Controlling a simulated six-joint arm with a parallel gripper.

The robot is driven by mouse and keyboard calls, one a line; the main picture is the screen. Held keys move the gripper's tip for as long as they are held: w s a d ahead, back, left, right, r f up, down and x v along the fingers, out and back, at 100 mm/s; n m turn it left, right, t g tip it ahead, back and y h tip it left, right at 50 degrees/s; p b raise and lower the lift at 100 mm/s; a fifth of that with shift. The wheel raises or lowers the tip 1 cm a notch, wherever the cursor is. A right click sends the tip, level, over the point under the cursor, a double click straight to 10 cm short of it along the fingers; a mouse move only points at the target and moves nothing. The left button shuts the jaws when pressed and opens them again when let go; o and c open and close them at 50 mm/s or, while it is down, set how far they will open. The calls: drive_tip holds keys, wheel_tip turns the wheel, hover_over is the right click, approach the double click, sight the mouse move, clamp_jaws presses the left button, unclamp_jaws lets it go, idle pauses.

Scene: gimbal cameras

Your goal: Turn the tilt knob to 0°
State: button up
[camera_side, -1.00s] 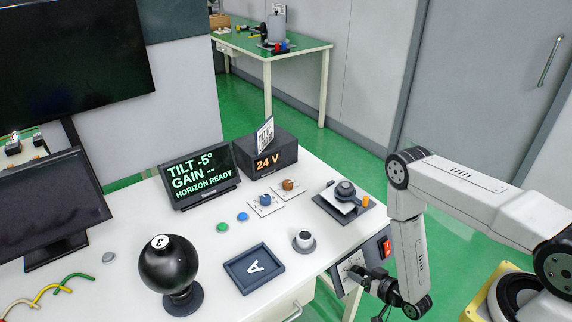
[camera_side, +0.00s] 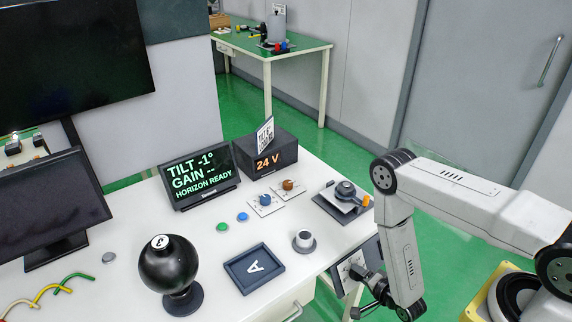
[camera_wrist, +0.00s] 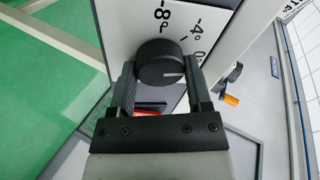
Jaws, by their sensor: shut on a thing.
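The tilt knob (camera_wrist: 160,62) is a round black knob on a white dial panel (camera_wrist: 207,12) in the wrist view. The printed marks -8°, -4° and a partly hidden 0 show beside it. A pale pointer line on the knob points right, toward the side of the 0. My gripper (camera_wrist: 161,72) is shut on the knob, one finger on each side. In the side view my gripper (camera_side: 366,284) is at the panel (camera_side: 343,272) on the front of the table, and the knob is hidden there.
The white table (camera_side: 225,265) holds a black ball on a stand (camera_side: 166,268), a dark tray marked A (camera_side: 254,269), a white-topped knob (camera_side: 304,240) and a 24 V box (camera_side: 268,158). In the wrist view a red part (camera_wrist: 151,108) shows between my fingers.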

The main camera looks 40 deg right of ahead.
drive_tip(key=shift+m, duration=0.7)
drive_tip(key=o, duration=1.3)
drive_tip(key=shift+s, duration=0.1)
drive_tip(key=shift+v, duration=3.85)
drive_tip(key=shift+a+r, duration=0.15)
